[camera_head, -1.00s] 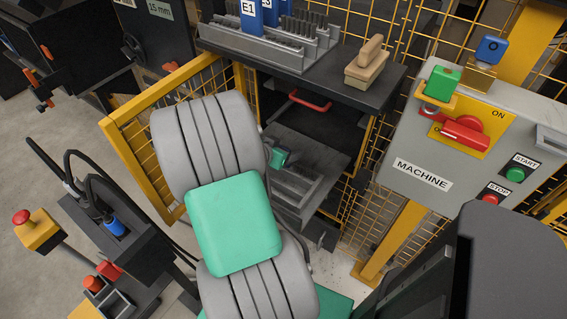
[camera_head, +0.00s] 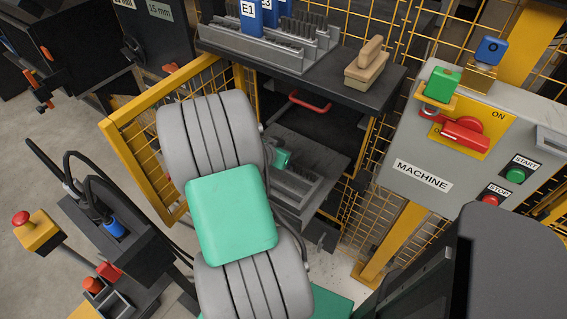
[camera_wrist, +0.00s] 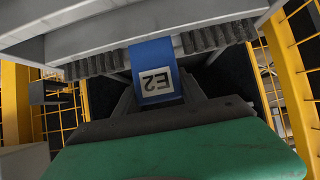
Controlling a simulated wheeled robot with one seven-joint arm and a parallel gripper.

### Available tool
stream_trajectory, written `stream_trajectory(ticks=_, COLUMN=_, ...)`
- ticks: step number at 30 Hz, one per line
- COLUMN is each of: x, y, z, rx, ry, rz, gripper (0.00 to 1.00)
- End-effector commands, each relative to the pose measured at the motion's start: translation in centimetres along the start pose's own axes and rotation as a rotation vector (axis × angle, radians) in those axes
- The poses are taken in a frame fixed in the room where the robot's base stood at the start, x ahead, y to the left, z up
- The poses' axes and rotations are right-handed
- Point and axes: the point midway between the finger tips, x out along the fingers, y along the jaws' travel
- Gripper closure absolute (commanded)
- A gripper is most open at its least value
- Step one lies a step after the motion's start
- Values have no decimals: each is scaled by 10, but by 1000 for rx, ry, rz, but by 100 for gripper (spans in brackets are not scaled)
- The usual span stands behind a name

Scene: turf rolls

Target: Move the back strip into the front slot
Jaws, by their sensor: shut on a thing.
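A blue strip labelled E2 (camera_wrist: 156,72) shows upside down in the wrist view. Its far end meets a grey toothed rack (camera_wrist: 215,37), in a gap between dark teeth on both sides. I cannot tell how deep it sits there. My gripper (camera_wrist: 160,103) is shut on the near end of this strip. In the head view my arm hides most of the gripper. Blue strips E1 (camera_head: 252,14) and E3 (camera_head: 268,10) stand in the grey rack (camera_head: 275,50) on the upper shelf.
A wooden-handled brush (camera_head: 368,65) lies on the dark shelf. Below is an open bay (camera_head: 320,150) with a slotted grey fixture (camera_head: 297,185). Yellow mesh fencing (camera_head: 145,130) stands left, and the MACHINE control panel (camera_head: 450,150) right.

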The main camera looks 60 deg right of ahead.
Motion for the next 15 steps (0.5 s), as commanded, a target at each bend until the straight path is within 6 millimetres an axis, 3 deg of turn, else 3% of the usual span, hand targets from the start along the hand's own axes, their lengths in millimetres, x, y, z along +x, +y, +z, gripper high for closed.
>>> stream_trajectory(ticks=7, x=0, y=0, z=0, rx=-1, ry=0, rz=0, gripper=100)
stream_trajectory(ticks=15, x=0, y=0, z=0, rx=-1, ry=0, rz=0, gripper=100)
